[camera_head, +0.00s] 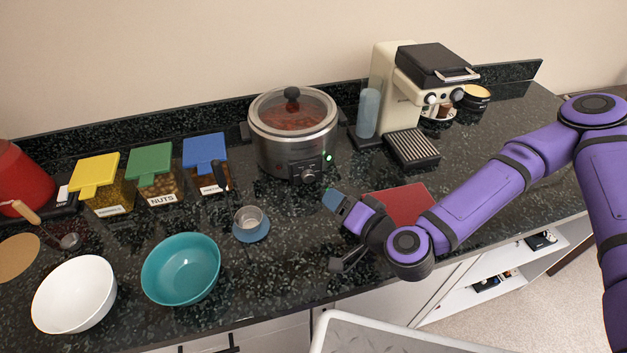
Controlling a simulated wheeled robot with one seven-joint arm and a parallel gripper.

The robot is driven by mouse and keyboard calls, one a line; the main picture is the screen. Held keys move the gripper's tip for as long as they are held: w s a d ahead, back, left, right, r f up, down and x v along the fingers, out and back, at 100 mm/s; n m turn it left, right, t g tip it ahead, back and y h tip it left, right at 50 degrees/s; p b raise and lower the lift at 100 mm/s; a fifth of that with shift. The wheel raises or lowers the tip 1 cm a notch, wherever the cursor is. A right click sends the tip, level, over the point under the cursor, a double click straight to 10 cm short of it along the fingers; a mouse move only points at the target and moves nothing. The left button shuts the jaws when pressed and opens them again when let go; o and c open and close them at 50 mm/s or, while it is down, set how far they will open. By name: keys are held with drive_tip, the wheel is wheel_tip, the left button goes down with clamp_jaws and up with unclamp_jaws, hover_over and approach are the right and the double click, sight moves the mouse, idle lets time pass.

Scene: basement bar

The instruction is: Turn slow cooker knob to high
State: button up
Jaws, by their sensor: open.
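The slow cooker (275,150) stands at the back middle of the dark counter, under a glass lid with a black knob, with reddish food inside. Its control knob (311,170) is on the front panel, facing the front right. A green light glows beside the panel. The knob's exact setting is too small to read. My gripper (330,199) is just in front of the cooker, below and slightly right of the knob, apart from it. It is open and empty, with its bluish tip towards the cooker.
A red board (402,203) lies under my arm. A cream coffee machine (405,95) stands right of the cooker. A small metal cup (249,218) on a blue saucer, a teal bowl (181,269), a white bowl (74,294) and lidded containers (155,175) are to the left.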

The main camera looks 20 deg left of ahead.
sight(311, 179)
drive_tip(key=shift+m, duration=0.4)
drive_tip(key=shift+w+a, duration=0.2)
drive_tip(key=x, duration=1)
drive_tip(key=shift+w, duration=0.25)
drive_tip(key=c, duration=0.9)
